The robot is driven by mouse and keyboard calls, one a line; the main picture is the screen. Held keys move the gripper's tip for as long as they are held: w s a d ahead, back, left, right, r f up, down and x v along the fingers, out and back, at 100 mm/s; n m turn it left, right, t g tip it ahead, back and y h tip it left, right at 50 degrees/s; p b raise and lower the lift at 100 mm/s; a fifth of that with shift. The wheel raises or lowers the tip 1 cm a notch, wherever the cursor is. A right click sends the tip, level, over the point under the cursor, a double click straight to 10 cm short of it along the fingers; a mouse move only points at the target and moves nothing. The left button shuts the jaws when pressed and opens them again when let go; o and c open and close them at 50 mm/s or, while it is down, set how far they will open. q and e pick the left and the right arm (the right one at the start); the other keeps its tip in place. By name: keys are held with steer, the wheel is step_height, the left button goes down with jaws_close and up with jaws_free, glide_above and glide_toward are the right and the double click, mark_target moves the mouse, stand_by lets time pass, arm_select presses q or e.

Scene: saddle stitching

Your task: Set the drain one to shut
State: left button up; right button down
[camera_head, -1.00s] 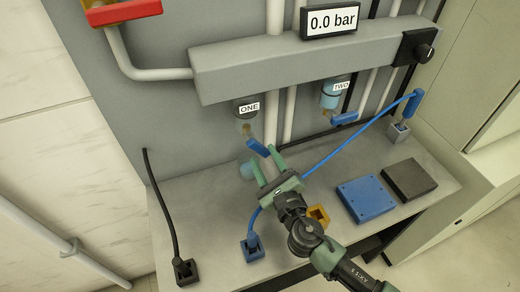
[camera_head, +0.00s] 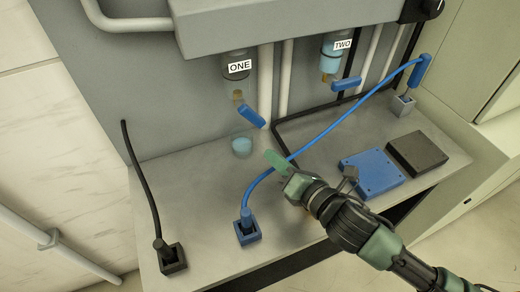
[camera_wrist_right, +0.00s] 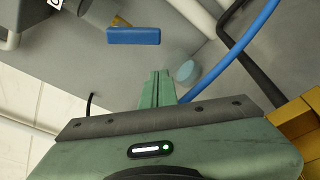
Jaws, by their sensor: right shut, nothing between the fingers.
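Drain one is the valve under the label ONE (camera_head: 239,67). Its blue handle (camera_head: 251,116) slants down to the right in the head view. In the right wrist view the handle (camera_wrist_right: 133,36) lies nearly level, beyond the fingertips. My right gripper (camera_head: 276,161) is below and slightly right of the handle, apart from it. Its green fingers (camera_wrist_right: 158,87) are together and hold nothing. My left gripper is not in view.
Drain two's blue handle (camera_head: 347,84) is to the right. A blue hose (camera_head: 327,127) arcs close by my right gripper to a blue socket (camera_head: 247,234). A round light-blue thing (camera_head: 242,146) is below drain one. A yellow block (camera_wrist_right: 295,130) shows in the wrist view.

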mark_target(252, 117)
steer(key=w+a+f+m+p, duration=0.2)
steer(key=w+a, duration=0.4)
steer(key=w, duration=0.1)
arm_select(q)
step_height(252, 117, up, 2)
steer(key=shift+p, duration=0.55)
arm_select(e)
steer(key=d, duration=0.1)
steer(key=d+r, duration=0.2)
steer(key=shift+w+g+y, duration=0.25)
steer(key=shift+g+y, duration=0.15)
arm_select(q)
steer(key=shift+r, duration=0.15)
arm_select(e)
steer(key=shift+r, duration=0.15)
